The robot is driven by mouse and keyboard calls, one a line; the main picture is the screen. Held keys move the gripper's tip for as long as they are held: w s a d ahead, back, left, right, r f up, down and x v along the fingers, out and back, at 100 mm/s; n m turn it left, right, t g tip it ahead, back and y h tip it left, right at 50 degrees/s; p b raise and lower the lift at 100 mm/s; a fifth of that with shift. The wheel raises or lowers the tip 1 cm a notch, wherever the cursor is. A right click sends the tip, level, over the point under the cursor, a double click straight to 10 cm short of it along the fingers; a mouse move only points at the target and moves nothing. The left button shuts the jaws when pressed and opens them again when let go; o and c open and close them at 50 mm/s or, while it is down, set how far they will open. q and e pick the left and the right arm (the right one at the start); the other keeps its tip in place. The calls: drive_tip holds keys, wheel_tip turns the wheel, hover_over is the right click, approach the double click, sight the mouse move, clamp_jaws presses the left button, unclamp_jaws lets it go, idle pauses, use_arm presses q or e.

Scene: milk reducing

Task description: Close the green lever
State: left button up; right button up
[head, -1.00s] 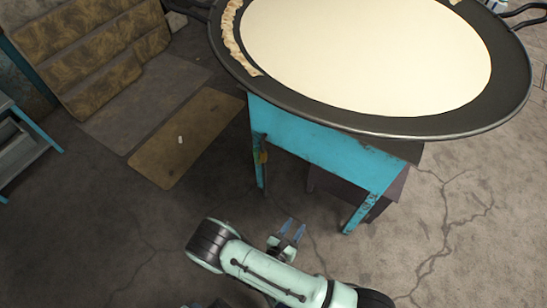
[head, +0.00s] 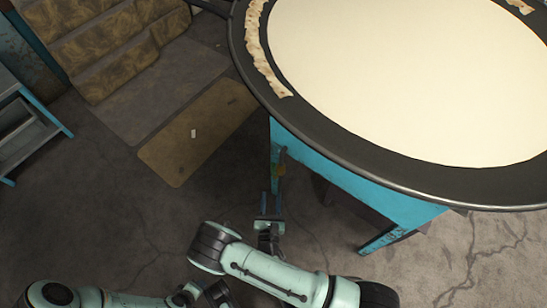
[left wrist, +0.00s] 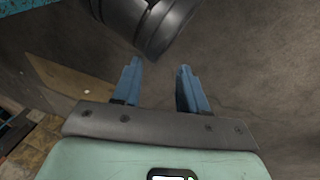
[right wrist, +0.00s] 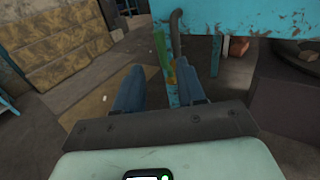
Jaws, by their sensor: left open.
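A small yellow-green piece that looks like the green lever (head: 281,170) is beside the leg of the blue stand, under the big pan. In the right wrist view a green strip (right wrist: 160,48) shows by a dark pipe, just beyond the fingertips; its exact shape and position are unclear. My right gripper (head: 269,222) is open and empty, in front of that leg and apart from the lever as far as I can tell. It also shows in the right wrist view (right wrist: 160,82). My left gripper (left wrist: 158,80) is open and empty above the floor.
A wide black pan (head: 400,165) with a pale liquid surface (head: 410,75) overhangs the blue stand (head: 350,180). Padded brown steps (head: 100,45) and a flat mat (head: 195,140) lie to the left. A blue-edged shelf (head: 25,130) stands at the far left. Cracked floor is otherwise open.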

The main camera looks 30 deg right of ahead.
sight(273, 169)
drive_tip(key=b+x, duration=0.2)
drive_tip(key=x, duration=0.9)
drive_tip(key=shift+w+d, duration=0.15)
drive_tip(key=shift+w, duration=0.05)
use_arm(q)
drive_tip(key=shift+g, duration=0.3)
drive_tip(key=shift+s+a+f+b, duration=0.1)
drive_tip(key=shift+s+a+f, duration=0.2)
drive_tip(key=shift+f, duration=0.4)
drive_tip(key=shift+s+a+f+b, duration=0.15)
drive_tip(key=shift+s+a+f, duration=0.1)
drive_tip(key=shift+f, duration=0.45)
drive_tip(key=shift+s+a+f+b, duration=0.1)
drive_tip(key=shift+s+a+f, duration=0.2)
drive_tip(key=shift+f, duration=0.4)
use_arm(e)
drive_tip(key=shift+w+d, duration=0.4)
drive_tip(key=shift+w, duration=0.15)
clamp_jaws()
